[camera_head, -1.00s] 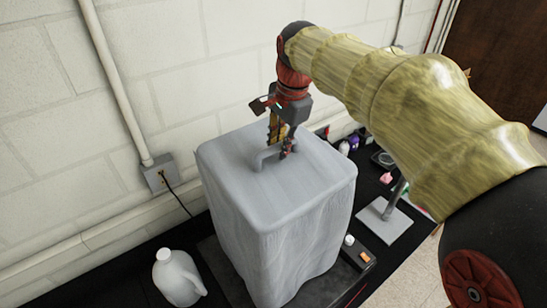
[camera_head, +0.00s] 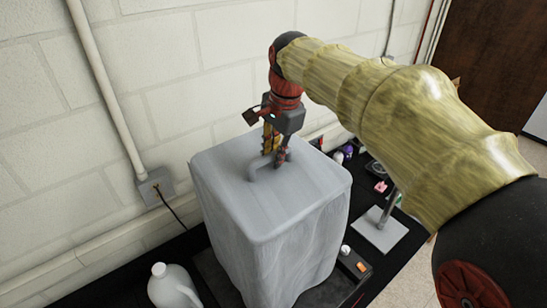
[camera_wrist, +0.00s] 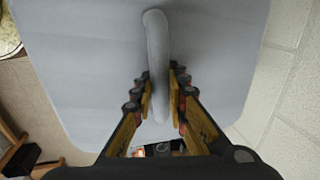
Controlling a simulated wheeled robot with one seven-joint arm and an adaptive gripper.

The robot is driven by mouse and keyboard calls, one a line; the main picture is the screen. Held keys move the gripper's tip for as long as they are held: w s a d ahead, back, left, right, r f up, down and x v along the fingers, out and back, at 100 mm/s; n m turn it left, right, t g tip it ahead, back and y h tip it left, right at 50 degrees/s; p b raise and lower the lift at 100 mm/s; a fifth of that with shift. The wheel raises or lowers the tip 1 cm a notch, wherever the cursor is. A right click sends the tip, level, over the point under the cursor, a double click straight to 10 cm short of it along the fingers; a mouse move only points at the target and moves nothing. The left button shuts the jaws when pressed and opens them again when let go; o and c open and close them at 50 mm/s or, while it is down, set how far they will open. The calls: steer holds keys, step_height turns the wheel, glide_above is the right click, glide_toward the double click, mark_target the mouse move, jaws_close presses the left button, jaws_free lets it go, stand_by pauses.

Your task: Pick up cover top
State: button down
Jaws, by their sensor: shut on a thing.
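The cover top is a tall grey box-like cover (camera_head: 275,225) with rounded edges and a raised bar handle on its upper face. It stands upright over a dark base on the black table. My gripper (camera_head: 274,153) comes down from above with its fingers on either side of the handle. In the wrist view, the two yellow-padded fingers (camera_wrist: 160,103) are closed on the handle (camera_wrist: 157,50), one on each side. The grey cover (camera_wrist: 85,70) fills most of that view. Whatever is inside the cover is hidden, and I cannot tell whether its lower edge touches the base.
A white jug (camera_head: 173,287) stands left of the cover, near the wall. A small box with an orange button (camera_head: 355,264) is close by on the right. A stand with a grey plate (camera_head: 379,232) and small items lie farther right. The block wall is behind.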

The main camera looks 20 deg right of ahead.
step_height(320, 180, up, 3)
steer(key=shift+s+d+p, duration=0.1)
steer(key=shift+d+p, duration=0.05)
steer(key=shift+p, duration=0.65)
steer(key=s+d+r+p, duration=0.3)
steer(key=s+d+r, duration=0.4)
steer(key=s+r, duration=0.2)
steer(key=shift+s+d, duration=0.3)
steer(key=shift+s, duration=0.95)
steer(key=c, duration=2.4)
jaws_free()
jaws_close()
steer(key=shift+f, duration=0.1)
